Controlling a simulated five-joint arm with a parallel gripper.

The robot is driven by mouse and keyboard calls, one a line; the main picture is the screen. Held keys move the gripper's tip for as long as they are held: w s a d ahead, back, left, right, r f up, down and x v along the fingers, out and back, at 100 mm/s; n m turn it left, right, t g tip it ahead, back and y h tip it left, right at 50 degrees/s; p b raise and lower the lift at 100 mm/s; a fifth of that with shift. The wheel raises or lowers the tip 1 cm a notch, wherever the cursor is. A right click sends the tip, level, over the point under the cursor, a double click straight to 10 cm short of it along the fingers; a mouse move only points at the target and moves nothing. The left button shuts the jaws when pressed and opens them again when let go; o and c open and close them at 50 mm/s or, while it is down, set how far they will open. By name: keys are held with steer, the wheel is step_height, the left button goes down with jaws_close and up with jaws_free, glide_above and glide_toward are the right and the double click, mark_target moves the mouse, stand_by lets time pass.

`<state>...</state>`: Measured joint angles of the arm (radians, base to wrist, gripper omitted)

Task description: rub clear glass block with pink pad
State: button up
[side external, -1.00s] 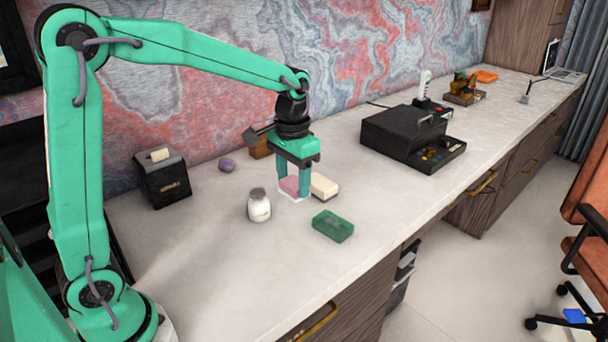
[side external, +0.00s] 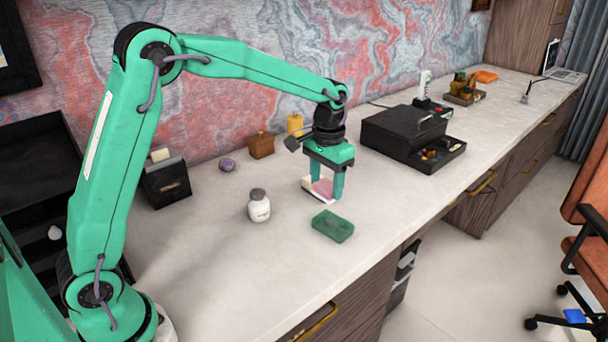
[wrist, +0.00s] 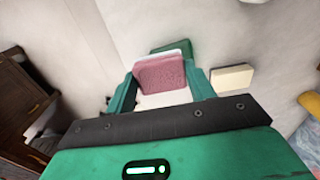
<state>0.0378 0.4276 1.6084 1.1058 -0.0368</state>
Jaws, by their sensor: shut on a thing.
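My gripper (side external: 324,187) is shut on the pink pad (side external: 322,187), low at the desk top, and a pale edge shows under the pad. In the wrist view the pink pad (wrist: 160,74) sits between the fingers, with pale strips above and below it; I cannot tell whether these are part of the pad or a clear block. No other glass-like block shows clearly.
A cream block (wrist: 231,79) lies beside the gripper, towards the wall. A white jar with a grey lid (side external: 259,207) stands to the left. A brown box (side external: 261,146), yellow container (side external: 295,124) and purple stone (side external: 227,165) are behind. A black case (side external: 395,135) stands to the right.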

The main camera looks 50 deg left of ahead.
steer(key=w+d+f, duration=0.1)
steer(key=w+f, duration=0.2)
steer(key=w, duration=0.2)
steer(key=shift+d+f, duration=0.35)
steer(key=shift+f, duration=0.1)
steer(key=shift+f, duration=3.5)
steer(key=shift+a+f, duration=0.4)
steer(key=shift+a, duration=0.25)
steer(key=shift+s+a, duration=0.2)
steer(key=shift+a, duration=1.3)
steer(key=shift+s+a, duration=0.15)
steer(key=shift+a, duration=1.35)
steer(key=d, duration=0.7)
steer(key=shift+w+d, duration=0.1)
steer(key=shift+w, duration=0.25)
step_height(320, 180, up, 8)
